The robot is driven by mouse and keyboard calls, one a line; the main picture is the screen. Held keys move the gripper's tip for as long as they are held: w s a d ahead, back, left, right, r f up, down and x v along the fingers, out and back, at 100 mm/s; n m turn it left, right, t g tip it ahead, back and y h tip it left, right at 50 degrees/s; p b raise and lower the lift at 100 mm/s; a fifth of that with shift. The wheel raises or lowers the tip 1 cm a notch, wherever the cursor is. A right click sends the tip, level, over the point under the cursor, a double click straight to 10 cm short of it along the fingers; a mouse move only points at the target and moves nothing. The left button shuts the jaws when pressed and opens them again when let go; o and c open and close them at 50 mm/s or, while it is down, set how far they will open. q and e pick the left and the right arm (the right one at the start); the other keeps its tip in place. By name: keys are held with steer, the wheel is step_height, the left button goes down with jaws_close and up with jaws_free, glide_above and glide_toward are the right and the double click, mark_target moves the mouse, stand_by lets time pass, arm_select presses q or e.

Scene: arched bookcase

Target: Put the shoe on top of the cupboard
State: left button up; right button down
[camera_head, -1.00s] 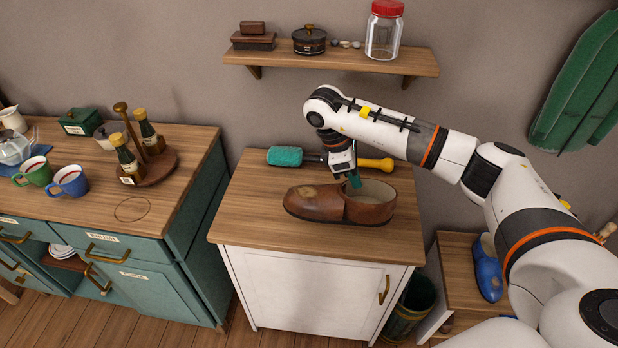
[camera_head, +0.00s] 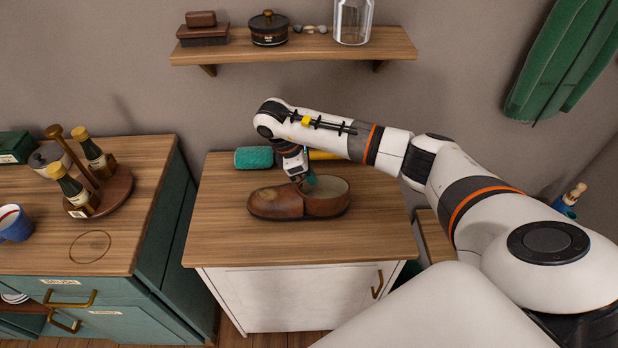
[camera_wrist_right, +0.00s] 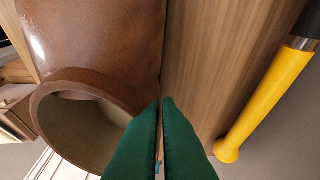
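A brown leather shoe (camera_head: 275,203) lies upright on the wooden top of the white cupboard (camera_head: 300,237), toe to the left and opening to the right. My right gripper (camera_head: 309,183) reaches down at the far side of its opening. In the right wrist view, the two green fingers (camera_wrist_right: 162,112) are close together, one over the opening and one outside. They pinch the rim of the shoe (camera_wrist_right: 100,45); the thin wall between them is mostly hidden. My left gripper is not in view.
A wall shelf (camera_head: 300,47) hangs above. A teal cabinet (camera_head: 165,225) with bottles stands left. The cupboard top's front is clear.

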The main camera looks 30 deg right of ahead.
steer(key=shift+s+f, duration=0.1)
steer(key=shift+f, duration=0.6)
steer(key=c, duration=1.6)
jaws_free()
steer(key=shift+c, duration=0.2)
steer(key=shift+a+r, duration=0.1)
steer(key=v, duration=1.1)
steer(key=shift+r, duration=0.4)
steer(key=shift+a+f, duration=0.1)
steer(key=shift+a, duration=0.05)
